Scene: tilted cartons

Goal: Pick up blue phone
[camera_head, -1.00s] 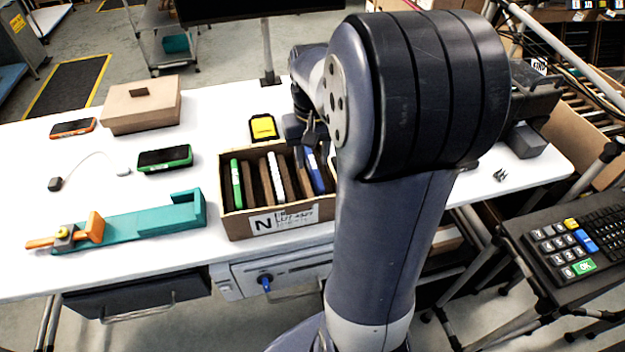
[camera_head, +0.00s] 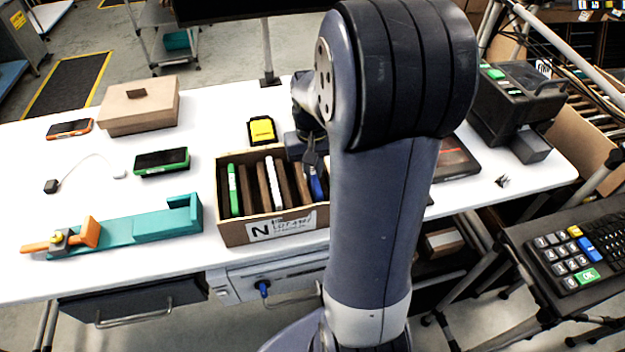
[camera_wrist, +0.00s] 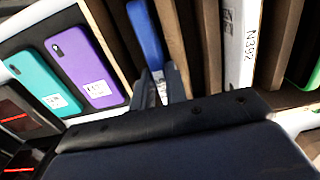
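The blue phone (camera_head: 317,187) stands on edge at the right end of the open carton (camera_head: 284,228), partly hidden by my arm and gripper in the head view. In the wrist view the blue phone (camera_wrist: 146,28) leans in its slot beside brown dividers, with a white label near its lower end. My gripper (camera_head: 312,160) is over that end of the carton, pointing down. In the wrist view its two fingers (camera_wrist: 160,78) are apart, one on each side of the phone's near end. I cannot tell whether they touch it.
A white phone (camera_head: 274,183) and a green phone (camera_head: 233,190) share the carton between brown dividers. A teal phone (camera_wrist: 42,78) and a purple phone (camera_wrist: 83,65) lie beside it in the wrist view. A yellow item (camera_head: 262,130) lies behind the carton.

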